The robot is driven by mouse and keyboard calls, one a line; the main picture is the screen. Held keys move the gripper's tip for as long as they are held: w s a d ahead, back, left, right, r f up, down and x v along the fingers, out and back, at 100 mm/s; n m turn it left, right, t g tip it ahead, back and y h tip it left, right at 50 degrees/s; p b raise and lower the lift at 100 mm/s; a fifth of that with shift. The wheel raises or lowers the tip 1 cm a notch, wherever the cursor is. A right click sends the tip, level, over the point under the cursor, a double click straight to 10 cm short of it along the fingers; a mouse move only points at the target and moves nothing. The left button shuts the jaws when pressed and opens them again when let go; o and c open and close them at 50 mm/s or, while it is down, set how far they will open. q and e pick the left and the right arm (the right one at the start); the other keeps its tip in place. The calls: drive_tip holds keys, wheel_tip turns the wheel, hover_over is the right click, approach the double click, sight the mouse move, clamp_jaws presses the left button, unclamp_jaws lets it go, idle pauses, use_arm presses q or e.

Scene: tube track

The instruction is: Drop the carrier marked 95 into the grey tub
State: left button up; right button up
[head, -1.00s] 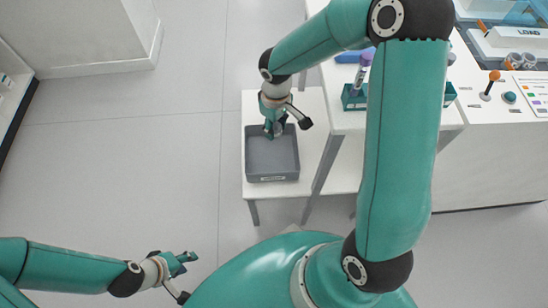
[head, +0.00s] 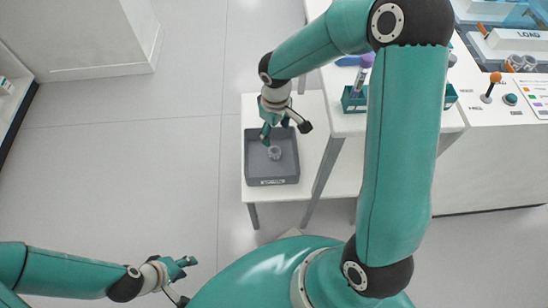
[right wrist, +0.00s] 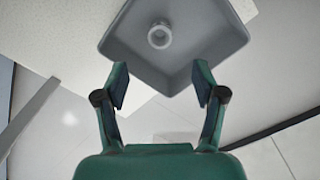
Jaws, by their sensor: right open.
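The grey tub (head: 257,172) stands on a low white table in the head view and fills the top of the right wrist view (right wrist: 195,62). A small pale round carrier (head: 274,153) lies inside the tub; it also shows in the right wrist view (right wrist: 160,36) as a ring with an open middle. No number on it can be read. My right gripper (head: 267,138) is above the tub, and in the right wrist view (right wrist: 160,88) its two fingers are apart with nothing between them. My left gripper (head: 188,262) is over the floor at the lower left, well away from the tub; its jaw opening is too small to judge.
A higher white table to the right holds a teal rack (head: 354,100) with a purple-capped tube (head: 366,62). Farther right is a console with an orange-knobbed lever (head: 494,78) and a LOAD station (head: 520,38) with several carriers. Floor at left is clear.

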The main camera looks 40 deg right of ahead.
wheel_tip(320, 180, up, 11)
drive_tip(key=shift+r, duration=0.2)
idle(0.3)
